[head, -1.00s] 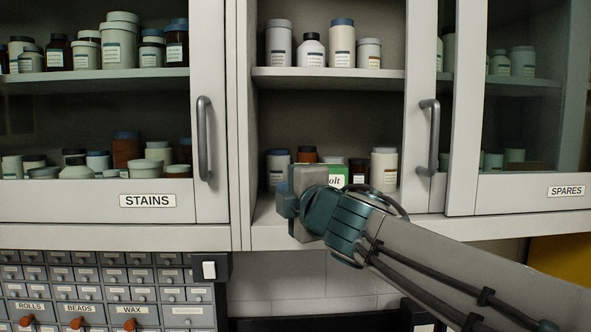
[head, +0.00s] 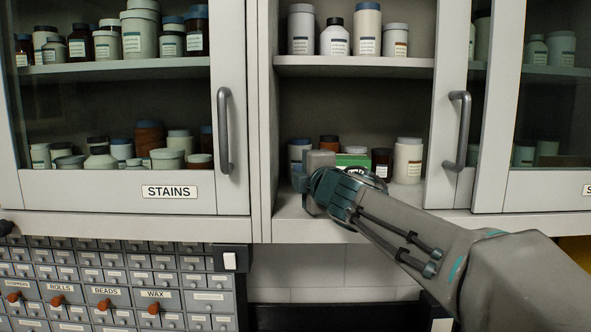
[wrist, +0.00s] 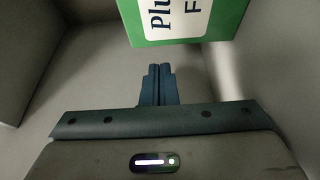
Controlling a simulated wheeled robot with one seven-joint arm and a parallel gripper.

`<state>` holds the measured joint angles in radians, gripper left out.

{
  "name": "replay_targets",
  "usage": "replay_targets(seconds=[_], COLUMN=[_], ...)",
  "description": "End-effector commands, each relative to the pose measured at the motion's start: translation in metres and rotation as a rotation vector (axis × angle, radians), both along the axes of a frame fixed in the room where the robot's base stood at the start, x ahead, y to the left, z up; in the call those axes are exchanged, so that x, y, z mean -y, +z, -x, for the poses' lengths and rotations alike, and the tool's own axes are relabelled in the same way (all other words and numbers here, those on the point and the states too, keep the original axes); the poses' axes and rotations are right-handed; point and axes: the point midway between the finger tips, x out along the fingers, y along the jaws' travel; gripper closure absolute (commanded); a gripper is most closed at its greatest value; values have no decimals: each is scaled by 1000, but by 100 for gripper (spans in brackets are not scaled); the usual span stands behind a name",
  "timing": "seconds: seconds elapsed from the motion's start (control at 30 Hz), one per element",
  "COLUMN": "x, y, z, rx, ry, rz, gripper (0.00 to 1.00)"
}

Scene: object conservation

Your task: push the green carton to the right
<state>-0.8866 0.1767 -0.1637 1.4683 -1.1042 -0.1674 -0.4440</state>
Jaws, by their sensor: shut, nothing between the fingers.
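The green carton (head: 353,160) stands on the lower shelf of the open middle cabinet. In the head view my arm hides its lower front. In the wrist view the carton (wrist: 229,22) is at the top, with a large white label partly cut off. My gripper (wrist: 159,67) is shut and empty, its fingertips just below the carton's lower edge in that picture, with a small gap between. In the head view my gripper (head: 318,172) reaches into the cabinet at the carton's left front; its fingertips are hidden there.
Right of the carton stand a dark brown jar (head: 382,162) and a tall cream jar (head: 408,160). Behind left are a blue-lidded jar (head: 299,149) and a brown jar (head: 328,142). The right cabinet door handle (head: 459,130) is near my forearm.

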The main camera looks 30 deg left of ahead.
Motion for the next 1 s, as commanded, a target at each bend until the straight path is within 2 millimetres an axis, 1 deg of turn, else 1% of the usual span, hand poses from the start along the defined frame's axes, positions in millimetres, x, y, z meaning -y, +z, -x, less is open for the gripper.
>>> replay_targets(seconds=[0.03,0.1,0.2,0.57,0.67,0.77,1.0], x=[6,11,15,17,22,36,82], y=[2,2,1,0,2,3,4], z=[-3,-6,-8,-9,-13,-22,-49], rx=[0,0,-1,-1,-1,-1,-1], ry=[-2,-1,-1,0,-2,-5,-10], rz=[0,-1,-1,-1,-1,0,1], gripper=[100,100,100,100,100,100,100])
